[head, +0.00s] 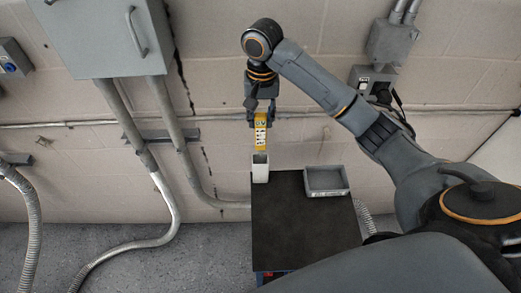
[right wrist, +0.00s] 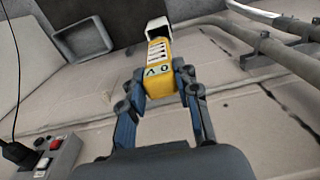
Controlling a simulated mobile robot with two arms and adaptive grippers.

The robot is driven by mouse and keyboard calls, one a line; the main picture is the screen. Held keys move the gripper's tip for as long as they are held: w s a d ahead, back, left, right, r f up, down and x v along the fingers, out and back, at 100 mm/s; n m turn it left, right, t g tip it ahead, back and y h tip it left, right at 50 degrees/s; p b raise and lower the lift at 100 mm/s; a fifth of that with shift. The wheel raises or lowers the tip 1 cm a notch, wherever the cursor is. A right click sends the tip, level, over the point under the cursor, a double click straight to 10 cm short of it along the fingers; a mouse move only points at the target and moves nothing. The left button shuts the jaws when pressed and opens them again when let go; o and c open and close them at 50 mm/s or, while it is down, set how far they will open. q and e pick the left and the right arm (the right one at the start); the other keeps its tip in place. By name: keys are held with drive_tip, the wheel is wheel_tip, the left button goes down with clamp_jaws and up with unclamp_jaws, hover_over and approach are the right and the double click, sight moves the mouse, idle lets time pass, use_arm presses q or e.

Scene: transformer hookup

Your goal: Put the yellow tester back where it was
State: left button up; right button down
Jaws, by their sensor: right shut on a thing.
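The yellow tester (head: 260,133) is upright in the head view, with a pale face and dark marks. My right gripper (head: 261,117) is shut on its upper end. A white open holder (head: 260,168) stands at the back left corner of the dark-topped cart (head: 300,228). The tester's lower end is at the holder's mouth; I cannot tell how far it is inside. In the right wrist view the tester (right wrist: 158,72) sits between the blue-grey fingers, and the white holder (right wrist: 158,28) shows at its far end. My left gripper is not in view.
A grey tray (head: 326,181) sits at the back right of the cart, empty as far as I see. The front of the cart top is clear. A grey wall cabinet (head: 100,35) and conduits (head: 165,130) are on the left wall. A grey outlet box (head: 374,82) with cables is behind my right arm.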

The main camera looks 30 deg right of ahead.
sight(260, 144)
wheel_tip(260, 144, down, 7)
drive_tip(key=shift+f+p, duration=0.2)
drive_tip(key=shift+p, duration=0.35)
wheel_tip(260, 144, down, 3)
drive_tip(key=shift+f+p, duration=0.1)
drive_tip(key=shift+p, duration=0.4)
drive_tip(key=shift+f, duration=0.35)
drive_tip(key=c, duration=1)
unclamp_jaws()
drive_tip(key=shift+r, duration=0.1)
